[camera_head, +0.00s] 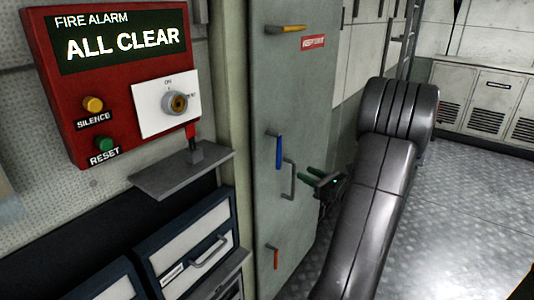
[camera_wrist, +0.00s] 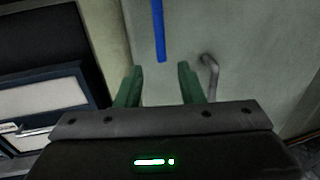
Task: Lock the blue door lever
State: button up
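The blue door lever (camera_head: 279,152) is on the grey-green door (camera_head: 300,100). It stands upright, running down from its pivot at about mid-height of the door. In the wrist view the blue lever (camera_wrist: 158,30) shows at the top centre, its lower end beyond my fingertips. My gripper (camera_head: 322,182) is in front of the door, to the right of the lever and slightly lower. In the wrist view its two green fingers (camera_wrist: 160,76) are apart with nothing between them. The lever's upper part is cut off in the wrist view.
A grey door handle (camera_head: 289,180) sits just right of and below the lever; it also shows in the wrist view (camera_wrist: 211,75). A red alarm panel (camera_head: 115,60) and shelf (camera_head: 182,174) are left.

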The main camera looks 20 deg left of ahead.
aim_at(279, 159)
jog(key=p+x, duration=0.3)
jog(key=x, duration=1)
jog(key=shift+w+a, duration=0.1)
jog(key=shift+a, duration=0.1)
grip_shut()
